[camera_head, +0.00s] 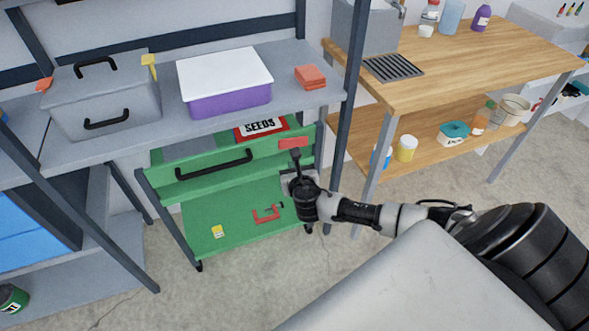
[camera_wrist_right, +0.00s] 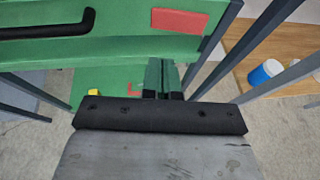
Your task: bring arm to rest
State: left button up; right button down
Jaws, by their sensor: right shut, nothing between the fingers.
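My right arm reaches in from the lower right in the head view. Its gripper (camera_head: 297,161) is in front of the green tool cart (camera_head: 165,185), near the red label (camera_head: 293,143) on the drawer front. The gripper is shut and holds nothing. In the right wrist view the dark fingertips (camera_wrist_right: 163,95) are together below the drawer front, which carries a black handle (camera_wrist_right: 45,25) and the red label (camera_wrist_right: 180,21). I cannot tell whether the fingers touch the cart. My left gripper is not in view.
The cart's drawer shows a seeds packet (camera_head: 262,127). A shelf (camera_head: 300,115) above holds a grey toolbox (camera_head: 105,95), a purple box (camera_head: 228,98) and orange sponges (camera_head: 310,77). A wooden-topped table (camera_head: 470,60) stands right. The floor (camera_head: 260,275) in front is clear.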

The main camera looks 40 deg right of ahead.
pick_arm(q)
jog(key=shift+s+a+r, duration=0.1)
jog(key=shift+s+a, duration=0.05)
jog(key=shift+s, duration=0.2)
pick_arm(e)
jog(key=shift+v, duration=0.75)
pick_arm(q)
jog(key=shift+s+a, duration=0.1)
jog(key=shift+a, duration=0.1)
pick_arm(e)
jog(key=shift+f, duration=0.1)
